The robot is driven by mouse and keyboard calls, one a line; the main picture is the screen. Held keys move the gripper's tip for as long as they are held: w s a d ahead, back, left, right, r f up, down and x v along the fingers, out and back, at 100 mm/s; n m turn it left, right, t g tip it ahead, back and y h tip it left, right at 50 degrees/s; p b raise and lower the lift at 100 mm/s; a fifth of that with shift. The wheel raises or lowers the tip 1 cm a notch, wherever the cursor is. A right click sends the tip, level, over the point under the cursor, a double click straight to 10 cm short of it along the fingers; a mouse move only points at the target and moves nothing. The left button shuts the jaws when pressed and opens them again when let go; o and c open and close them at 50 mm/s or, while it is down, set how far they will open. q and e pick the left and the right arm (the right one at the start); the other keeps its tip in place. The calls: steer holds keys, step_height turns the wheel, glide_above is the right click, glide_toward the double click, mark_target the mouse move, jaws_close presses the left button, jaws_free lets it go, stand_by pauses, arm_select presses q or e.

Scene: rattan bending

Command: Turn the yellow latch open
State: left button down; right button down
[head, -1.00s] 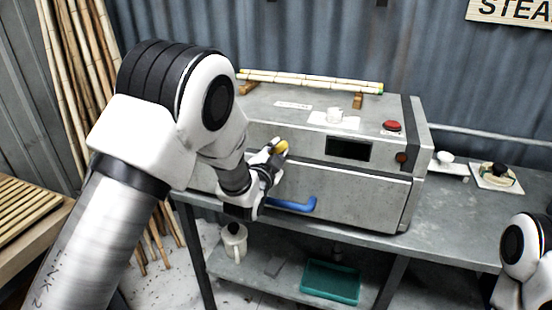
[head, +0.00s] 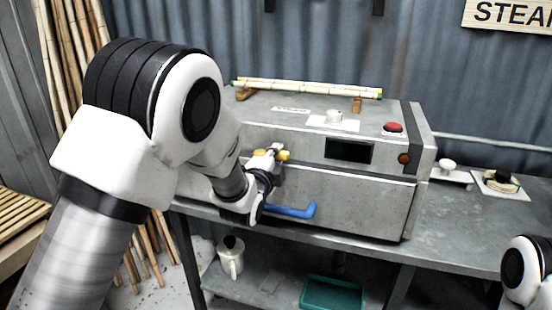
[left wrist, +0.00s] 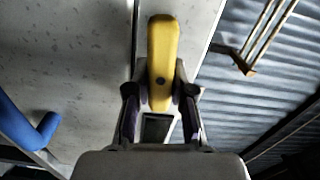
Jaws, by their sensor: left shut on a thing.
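The yellow latch (head: 285,155) is on the front of the grey metal steamer box (head: 380,205), left of its dark display. In the head view it lies about level, and my left gripper (head: 271,155) hides its middle. In the left wrist view the latch (left wrist: 163,45) is a long yellow bar with a dark dot. The two fingers of my left gripper (left wrist: 160,92) are shut on the lower end of the bar, one on each side. My right gripper is out of view; only part of my right arm shows at the lower right.
A blue handle (head: 292,211) sits just below the gripper on the box front; it also shows in the left wrist view (left wrist: 42,130). A red button (head: 392,128) and bamboo poles (head: 310,88) are on top. Small items stand on the bench (head: 475,225) at right.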

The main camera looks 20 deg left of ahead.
arm_select(q)
steer(key=shift+f, duration=0.1)
steer(key=c, duration=1)
jaws_free()
steer(key=shift+d, duration=0.1)
steer(key=shift+s, duration=0.1)
steer(key=s, duration=0.7)
steer(key=shift+s, duration=0.4)
